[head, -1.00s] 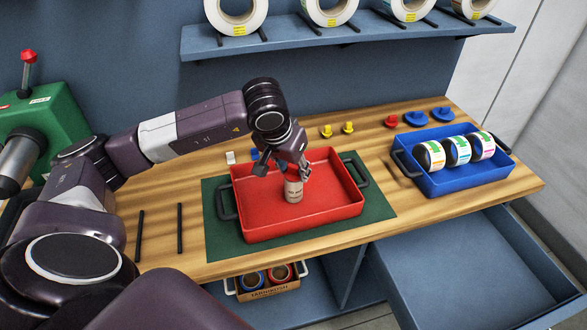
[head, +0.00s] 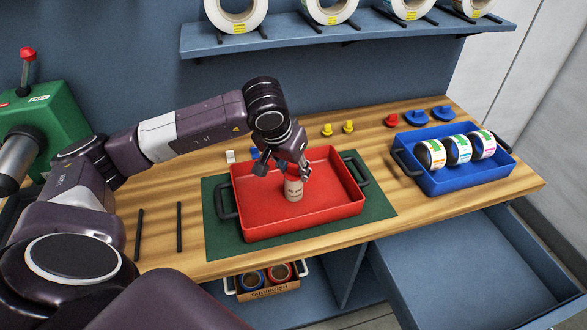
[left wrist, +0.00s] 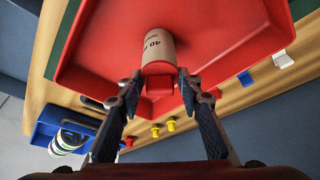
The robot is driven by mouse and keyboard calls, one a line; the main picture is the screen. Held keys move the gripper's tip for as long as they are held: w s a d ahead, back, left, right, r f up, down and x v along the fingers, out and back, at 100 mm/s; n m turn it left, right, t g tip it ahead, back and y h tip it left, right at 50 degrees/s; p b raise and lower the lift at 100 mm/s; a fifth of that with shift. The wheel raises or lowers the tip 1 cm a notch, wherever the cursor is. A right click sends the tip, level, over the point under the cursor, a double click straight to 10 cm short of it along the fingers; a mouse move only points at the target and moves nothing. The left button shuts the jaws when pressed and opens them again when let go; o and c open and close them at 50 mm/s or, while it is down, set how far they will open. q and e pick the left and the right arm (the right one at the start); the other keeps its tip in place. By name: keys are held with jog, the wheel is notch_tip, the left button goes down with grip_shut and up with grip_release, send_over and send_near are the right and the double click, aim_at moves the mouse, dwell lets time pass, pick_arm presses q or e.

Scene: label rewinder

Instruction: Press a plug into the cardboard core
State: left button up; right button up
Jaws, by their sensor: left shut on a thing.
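My left gripper (head: 284,172) is over the core, pointing down. In the left wrist view its fingers (left wrist: 160,88) are on either side of a red plug (left wrist: 160,84), and it is shut on it. The plug is at the core's near end, in line with it; I cannot tell how deep it sits. The head view hides the plug behind the gripper. My right gripper is not in view.
Red, yellow and blue plugs (head: 391,121) stand along the back of the bench. A blue tray (head: 440,186) with label rolls is at right. A green machine (head: 50,120) is at left. Two black rods (head: 180,228) lie left of the green mat (head: 225,245). An open drawer (head: 470,270) juts out below.

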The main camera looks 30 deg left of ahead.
pick_arm(q)
jog(key=shift+s+f, duration=0.2)
jog(key=shift+f, duration=0.2)
jog(key=shift+c, duration=0.8)
jog(key=o, duration=0.8)
jog(key=shift+o, duration=1.2)
jog(key=shift+w, duration=0.2)
jog(key=shift+r, duration=0.1)
jog(key=v, duration=1.2)
